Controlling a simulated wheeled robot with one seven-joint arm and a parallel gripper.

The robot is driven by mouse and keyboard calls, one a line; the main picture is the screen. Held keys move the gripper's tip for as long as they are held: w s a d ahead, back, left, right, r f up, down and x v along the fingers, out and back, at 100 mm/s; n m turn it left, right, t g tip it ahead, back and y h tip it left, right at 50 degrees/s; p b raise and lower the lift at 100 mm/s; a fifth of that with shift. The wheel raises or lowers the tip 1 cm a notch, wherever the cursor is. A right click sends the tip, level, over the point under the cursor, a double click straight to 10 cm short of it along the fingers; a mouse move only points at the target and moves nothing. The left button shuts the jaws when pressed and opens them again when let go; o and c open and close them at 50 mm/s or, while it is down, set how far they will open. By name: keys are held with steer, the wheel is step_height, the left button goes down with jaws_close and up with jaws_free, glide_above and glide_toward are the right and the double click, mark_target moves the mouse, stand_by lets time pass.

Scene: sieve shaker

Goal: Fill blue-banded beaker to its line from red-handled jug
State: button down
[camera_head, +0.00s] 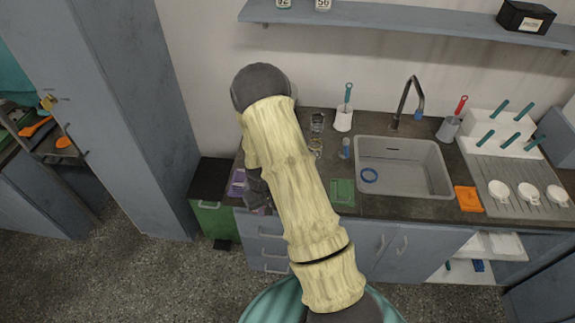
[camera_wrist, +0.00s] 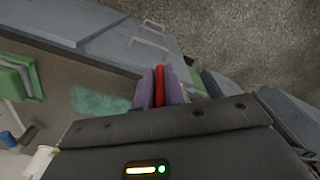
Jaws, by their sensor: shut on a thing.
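In the wrist view, my gripper (camera_wrist: 160,78) is shut on a red handle (camera_wrist: 160,90), held between its two purple fingers. The red handle looks like that of the jug; the jug's body cannot be made out. In the head view my gripper (camera_head: 258,192) is mostly hidden behind my arm, over the counter's left end. Clear glassware (camera_head: 317,124) stands on the counter behind my arm, left of the sink. I cannot tell whether it carries a blue band. A small blue vessel (camera_head: 346,148) stands to its right.
A white brush holder (camera_head: 343,119) stands behind. A green bin (camera_head: 214,218) stands beside the counter's left end.

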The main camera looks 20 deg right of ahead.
steer(key=a, duration=0.2)
steer(key=shift+a+f+m, duration=0.15)
steer(key=shift+a+m, duration=0.2)
steer(key=shift+m, duration=0.05)
stand_by(0.5)
stand_by(0.4)
